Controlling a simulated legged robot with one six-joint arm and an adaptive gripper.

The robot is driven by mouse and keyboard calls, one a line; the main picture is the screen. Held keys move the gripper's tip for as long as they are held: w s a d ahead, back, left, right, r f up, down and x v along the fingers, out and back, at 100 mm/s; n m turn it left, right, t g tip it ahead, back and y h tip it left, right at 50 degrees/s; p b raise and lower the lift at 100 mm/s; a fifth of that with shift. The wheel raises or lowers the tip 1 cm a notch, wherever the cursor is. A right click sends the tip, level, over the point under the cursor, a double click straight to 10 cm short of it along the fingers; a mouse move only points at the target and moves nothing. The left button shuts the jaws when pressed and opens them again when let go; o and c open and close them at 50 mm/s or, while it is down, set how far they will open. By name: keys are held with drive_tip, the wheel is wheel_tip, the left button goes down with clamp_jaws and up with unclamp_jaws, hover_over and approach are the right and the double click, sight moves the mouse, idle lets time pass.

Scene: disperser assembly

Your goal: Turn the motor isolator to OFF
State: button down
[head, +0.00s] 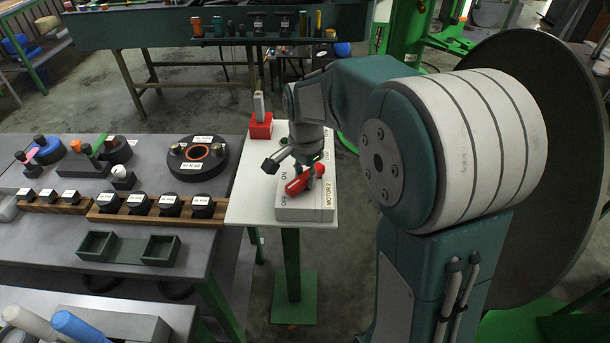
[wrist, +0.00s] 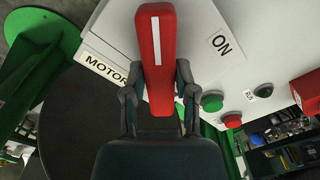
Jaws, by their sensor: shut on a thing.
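The motor isolator is a pale grey box (head: 305,212) on a small white-topped stand, labelled ON, OFF and MOTOR 2. Its red handle (head: 299,185) lies slanted across the top, its left end between the ON and OFF labels. In the wrist view the red handle (wrist: 157,45) carries a white stripe and points up the picture, with the ON label (wrist: 221,43) to its right. My gripper (wrist: 157,78) is shut on the handle, one finger on each side. In the head view my gripper (head: 308,172) is over the box and partly hides it. The OFF label is not visible in the wrist view.
A red block (head: 261,130) with an upright grey piece stands behind the isolator. Green (wrist: 212,102) and red (wrist: 232,121) buttons show in the wrist view. A grey workbench (head: 60,232) with labelled parts and green trays is at the left.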

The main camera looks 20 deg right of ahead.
sight(305, 174)
drive_tip(key=n, duration=0.4)
drive_tip(key=shift+n, duration=0.3)
drive_tip(key=shift+w+n, duration=0.1)
drive_tip(key=shift+n, duration=1.8)
drive_tip(key=shift+c, duration=2)
unclamp_jaws()
wheel_tip(305, 174, up, 12)
